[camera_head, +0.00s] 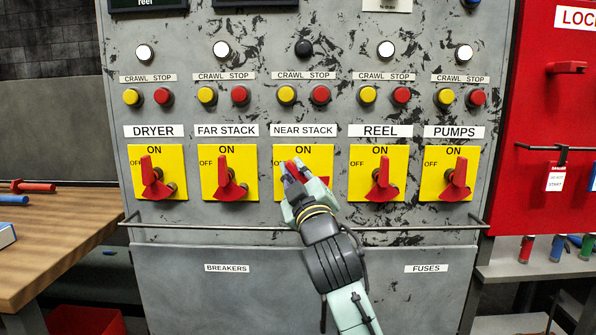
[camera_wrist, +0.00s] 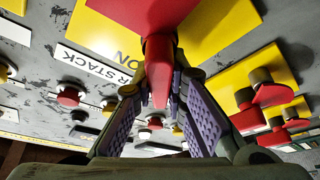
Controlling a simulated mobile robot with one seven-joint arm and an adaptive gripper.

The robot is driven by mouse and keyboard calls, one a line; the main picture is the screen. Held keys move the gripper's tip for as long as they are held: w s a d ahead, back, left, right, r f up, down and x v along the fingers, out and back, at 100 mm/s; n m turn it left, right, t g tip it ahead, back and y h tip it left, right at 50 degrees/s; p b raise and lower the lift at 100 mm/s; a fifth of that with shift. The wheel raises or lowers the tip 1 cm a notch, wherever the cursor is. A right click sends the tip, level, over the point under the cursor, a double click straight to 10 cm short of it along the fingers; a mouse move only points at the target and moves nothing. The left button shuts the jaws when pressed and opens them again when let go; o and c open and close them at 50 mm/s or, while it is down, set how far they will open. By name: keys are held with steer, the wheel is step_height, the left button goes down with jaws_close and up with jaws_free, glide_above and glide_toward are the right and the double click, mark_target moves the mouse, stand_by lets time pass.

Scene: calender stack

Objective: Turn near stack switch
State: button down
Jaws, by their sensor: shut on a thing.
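The near stack switch has a red handle (camera_head: 320,182) on a yellow plate (camera_head: 281,152) marked ON at the top and OFF at the left. The NEAR STACK label (camera_head: 304,131) is above it. My gripper (camera_head: 292,173) is at this switch and covers much of it. In the wrist view the red handle (camera_wrist: 158,72) stands between the two purple-padded fingers of my gripper (camera_wrist: 157,100), which is shut on it. In the head view the handle seems to lean up and left, but my fingers hide its exact angle.
Neighbouring red switches, FAR STACK (camera_head: 224,178) and REEL (camera_head: 380,178), stand close on either side. A horizontal rail (camera_head: 200,227) runs below the plates. The lamp (camera_head: 303,48) above NEAR STACK is dark; the other lamps in that row are white.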

steer(key=n, duration=0.2)
steer(key=n+g+y, duration=0.1)
steer(key=n, duration=0.1)
steer(key=f+n+g, duration=0.1)
steer(key=n, duration=0.1)
steer(key=shift+a+n, duration=0.25)
steer(key=shift+n, duration=0.05)
steer(key=shift+a+f+n+g, duration=0.15)
steer(key=shift+n+g, duration=0.35)
steer(key=shift+n, duration=0.6)
steer(key=shift+d+f+n+g, duration=0.1)
steer(key=shift+f+n+g, duration=0.3)
steer(key=shift+n, duration=0.7)
steer(key=shift+r, duration=0.1)
steer(key=c, duration=1.6)
jaws_free()
steer(key=shift+a, duration=0.1)
steer(key=shift+o, duration=0.2)
steer(key=v, duration=1.2)
